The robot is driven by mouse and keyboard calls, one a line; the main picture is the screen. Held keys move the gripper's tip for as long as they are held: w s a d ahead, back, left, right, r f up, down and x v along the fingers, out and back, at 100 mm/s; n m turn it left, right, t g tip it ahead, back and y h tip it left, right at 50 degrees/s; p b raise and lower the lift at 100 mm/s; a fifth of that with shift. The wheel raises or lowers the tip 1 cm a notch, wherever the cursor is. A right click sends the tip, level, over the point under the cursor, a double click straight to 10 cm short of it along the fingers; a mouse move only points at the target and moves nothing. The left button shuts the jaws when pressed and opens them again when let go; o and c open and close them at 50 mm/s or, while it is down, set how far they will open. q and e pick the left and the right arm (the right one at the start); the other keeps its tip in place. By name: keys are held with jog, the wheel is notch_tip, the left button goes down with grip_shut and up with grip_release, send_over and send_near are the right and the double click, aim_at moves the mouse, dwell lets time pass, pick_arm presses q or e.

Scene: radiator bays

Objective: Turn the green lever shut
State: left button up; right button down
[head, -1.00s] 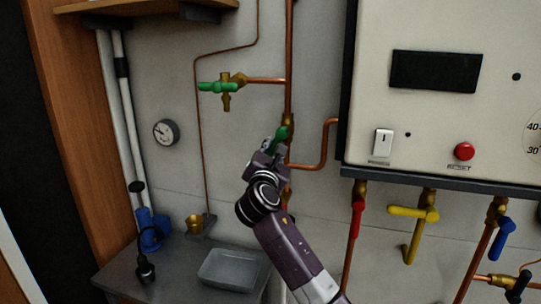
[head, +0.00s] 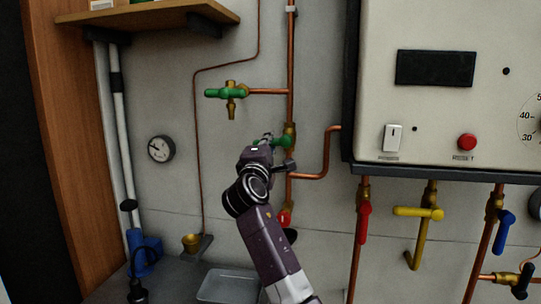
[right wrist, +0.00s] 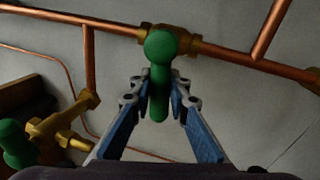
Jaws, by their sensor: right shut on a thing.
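A green lever (head: 285,142) sits on a brass valve (head: 290,129) on the vertical copper pipe left of the white boiler panel. It now lies roughly across the pipe. It also shows in the right wrist view (right wrist: 160,47), its handle pointing toward my gripper. My right gripper (right wrist: 162,92) is shut on the lever handle, with one finger on each side. In the head view the right gripper (head: 267,141) partly hides the handle. A second green handle (head: 226,93) is on a brass tap at the upper left. My left gripper is not in view.
A red handle (head: 284,217) is lower on the same pipe, beside my arm. Red (head: 364,222), yellow (head: 418,212) and blue handles (head: 505,233) hang under the boiler panel (head: 425,125). A grey tray (head: 228,286) is below, and a wooden shelf (head: 150,17) above left.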

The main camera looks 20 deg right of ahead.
jog(key=shift+r+m+b, duration=0.3)
jog(key=shift+m+b, duration=0.2)
jog(key=shift+m, duration=0.6)
jog(key=c, duration=1.8)
grip_release()
jog(key=v, duration=1.2)
jog(key=shift+w+a+r, duration=0.1)
jog(key=shift+a, duration=0.1)
